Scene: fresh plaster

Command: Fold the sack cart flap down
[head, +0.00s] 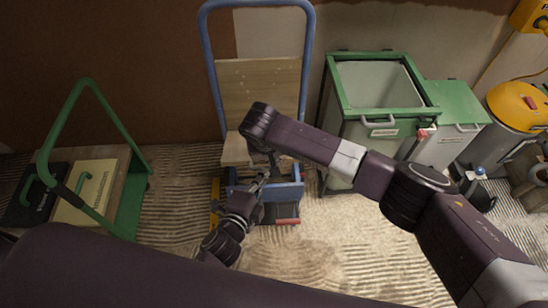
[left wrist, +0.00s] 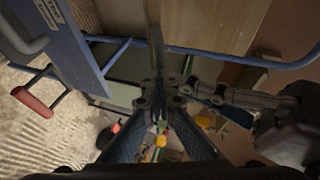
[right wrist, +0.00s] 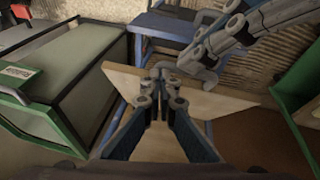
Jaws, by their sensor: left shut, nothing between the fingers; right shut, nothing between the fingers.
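The blue-framed sack cart (head: 307,60) stands upright against the brown wall, with a wooden back board (head: 262,88). A paler wooden panel (head: 235,150) sticks out below the board; I cannot tell for sure whether it is the flap. It also shows in the right wrist view (right wrist: 220,104), close before the fingers. A blue plate (head: 291,190) is low on the cart. My right gripper (head: 272,166) points down at the panel, shut and empty; contact is unclear. My left gripper (head: 264,178) is shut and empty just below, close to the right one and partly hidden.
A green-framed bin (head: 378,88) and a green-lidded box (head: 452,104) stand right of the cart. A yellow-topped vacuum (head: 518,104) is farther right. A green trolley (head: 130,195) with cases stands at left. Combed plaster-like floor (head: 340,240) is open in front.

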